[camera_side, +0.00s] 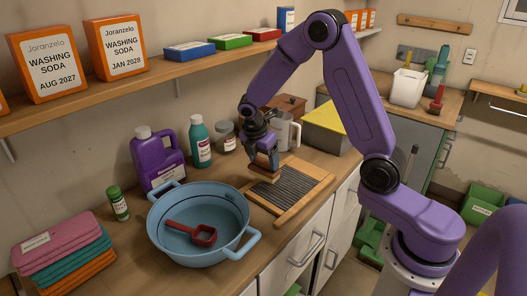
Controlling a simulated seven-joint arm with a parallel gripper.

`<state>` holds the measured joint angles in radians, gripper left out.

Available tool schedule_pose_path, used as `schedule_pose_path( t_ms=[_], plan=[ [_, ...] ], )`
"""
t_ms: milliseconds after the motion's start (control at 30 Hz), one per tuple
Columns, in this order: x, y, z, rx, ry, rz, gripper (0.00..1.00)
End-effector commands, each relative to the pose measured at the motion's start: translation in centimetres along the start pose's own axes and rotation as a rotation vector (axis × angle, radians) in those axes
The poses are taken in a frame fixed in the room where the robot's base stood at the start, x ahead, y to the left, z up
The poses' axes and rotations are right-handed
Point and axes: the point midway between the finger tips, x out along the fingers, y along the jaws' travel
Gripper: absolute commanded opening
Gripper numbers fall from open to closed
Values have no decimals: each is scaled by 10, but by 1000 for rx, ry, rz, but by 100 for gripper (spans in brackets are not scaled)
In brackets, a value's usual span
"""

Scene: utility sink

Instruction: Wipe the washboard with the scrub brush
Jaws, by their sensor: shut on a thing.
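The washboard (294,190) lies flat on the wooden counter, with a pale wood frame and a dark ribbed panel. My gripper (263,154) points down over the washboard's upper left part. It is shut on the scrub brush (264,170), which has a brown wooden body. The brush is at the board's far left end, its underside close to the frame. I cannot tell whether the brush touches the board. The gripper hides part of the brush's top.
A blue basin (170,225) with a red scoop (203,236) stands left of the washboard. A purple jug (157,163), a teal bottle (200,145), a grey jar (224,138) and a white pitcher (286,133) stand behind. A shelf (150,87) runs above. Folded cloths (62,250) lie at the left.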

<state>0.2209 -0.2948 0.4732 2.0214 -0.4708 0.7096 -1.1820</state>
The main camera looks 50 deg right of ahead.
Motion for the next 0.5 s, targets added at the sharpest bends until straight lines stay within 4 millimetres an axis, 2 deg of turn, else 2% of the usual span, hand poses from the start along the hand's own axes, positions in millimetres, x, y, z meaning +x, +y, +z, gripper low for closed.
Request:
schedule_pose_path(
  t_ms=[300,367,500],
  plan=[
    [33,-1,-10,-3,-1,-5,50],
    [32,-6,-10,-1,-1,-1,46],
    [33,-19,-12,-1,-2,0,46]
  ],
)
